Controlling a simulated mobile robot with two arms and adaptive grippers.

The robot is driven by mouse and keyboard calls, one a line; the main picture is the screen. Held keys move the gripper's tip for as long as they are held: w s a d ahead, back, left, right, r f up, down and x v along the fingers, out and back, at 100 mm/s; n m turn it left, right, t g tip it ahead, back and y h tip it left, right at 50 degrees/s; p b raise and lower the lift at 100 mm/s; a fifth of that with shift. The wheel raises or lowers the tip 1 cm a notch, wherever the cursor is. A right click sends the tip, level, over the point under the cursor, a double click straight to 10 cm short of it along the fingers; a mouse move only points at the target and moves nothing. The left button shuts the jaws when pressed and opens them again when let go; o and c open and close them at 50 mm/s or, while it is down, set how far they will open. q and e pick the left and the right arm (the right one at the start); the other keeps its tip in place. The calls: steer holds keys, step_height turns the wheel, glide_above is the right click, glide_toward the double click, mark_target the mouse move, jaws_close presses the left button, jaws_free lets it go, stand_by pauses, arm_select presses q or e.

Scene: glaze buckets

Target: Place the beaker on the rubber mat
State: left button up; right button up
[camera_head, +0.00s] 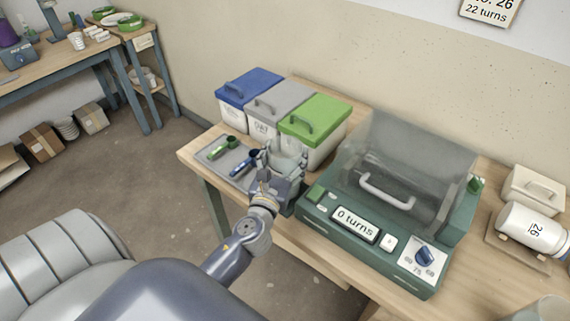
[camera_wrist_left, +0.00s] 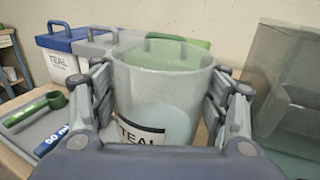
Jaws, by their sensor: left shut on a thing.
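The beaker (camera_head: 287,152) is a pale, see-through cup in front of the green-lidded bucket. In the wrist view the beaker (camera_wrist_left: 162,80) stands upright between the fingers, with pale contents and a label reading TEAL. My left gripper (camera_head: 281,166) is shut on it, one finger on each side, as the wrist view (camera_wrist_left: 160,98) also shows. Whether its base touches the table is hidden. A flat grey mat or tray (camera_head: 210,152) lies just left of the beaker; I cannot tell whether it is the rubber mat. My right gripper is not in view.
Green (camera_head: 225,146) and blue (camera_head: 244,163) scoops lie on the grey piece. Behind stand blue-lidded (camera_head: 249,87), grey-lidded (camera_head: 277,103) and green-lidded (camera_head: 315,119) buckets. A green machine (camera_head: 330,226) with a clear cover stands close on the right, reading 0 turns.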

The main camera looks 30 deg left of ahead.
arm_select(q)
steer(key=shift+f, duration=0.7)
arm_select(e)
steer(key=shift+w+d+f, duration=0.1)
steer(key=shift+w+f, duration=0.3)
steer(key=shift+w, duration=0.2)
arm_select(q)
steer(key=shift+f+b, duration=0.2)
steer(key=shift+b, duration=0.1)
steer(key=o, duration=2)
steer(key=shift+c, duration=0.2)
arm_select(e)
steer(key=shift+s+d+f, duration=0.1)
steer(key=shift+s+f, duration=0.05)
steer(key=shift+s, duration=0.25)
